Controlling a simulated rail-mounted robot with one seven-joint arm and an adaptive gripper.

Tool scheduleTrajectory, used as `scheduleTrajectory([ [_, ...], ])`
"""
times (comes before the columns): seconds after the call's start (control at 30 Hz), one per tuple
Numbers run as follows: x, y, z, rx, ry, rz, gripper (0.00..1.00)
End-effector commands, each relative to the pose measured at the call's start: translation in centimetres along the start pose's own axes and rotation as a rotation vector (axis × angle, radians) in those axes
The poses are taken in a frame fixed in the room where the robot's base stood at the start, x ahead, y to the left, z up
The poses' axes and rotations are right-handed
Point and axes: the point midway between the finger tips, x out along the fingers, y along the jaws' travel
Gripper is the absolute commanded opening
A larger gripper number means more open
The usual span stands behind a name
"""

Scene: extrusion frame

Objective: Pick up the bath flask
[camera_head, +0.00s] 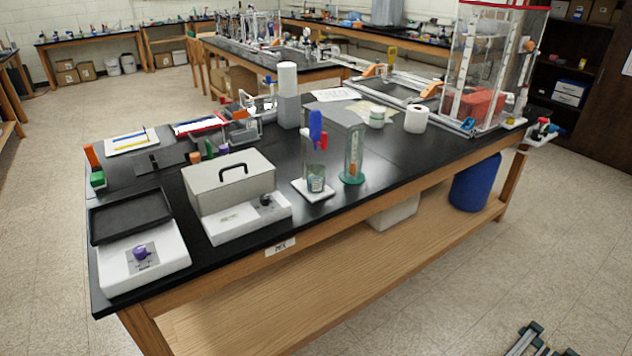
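A small glass vessel with greenish contents (316,179) stands on the white base of a stand near the front edge of the black bench. A blue and red clamp (317,131) is above it. I cannot tell for sure whether this is the bath flask. A lidded grey-white box with a black handle (222,185) stands to its left, and its inside is hidden. A dark jointed part at the bottom right edge seems to be my gripper (538,341). It is largely cut off, over the floor and apart from the bench, and its fingers cannot be made out clearly.
A hotplate-like device (142,258) is at the bench's left end. A tall clear cylinder with a green base (353,157) stands right of the glass vessel. A grey-white column (288,97), a paper roll (416,119) and a clear enclosure (488,65) stand farther back. The floor in front is clear.

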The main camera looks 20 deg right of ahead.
Motion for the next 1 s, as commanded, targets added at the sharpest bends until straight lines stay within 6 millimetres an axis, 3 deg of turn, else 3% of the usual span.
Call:
scheduleTrajectory([
  [0.47, 0.0, 0.0, 0.0, 0.0, 0.0, 0.0, 0.4],
  [0.5, 0.0, 0.0, 0.0, 0.0, 0.0, 0.0, 0.41],
  [0.8, 0.0, 0.0, 0.0, 0.0, 0.0, 0.0, 0.89],
  [1.0, 0.0, 0.0, 0.0, 0.0, 0.0, 0.0, 0.89],
])
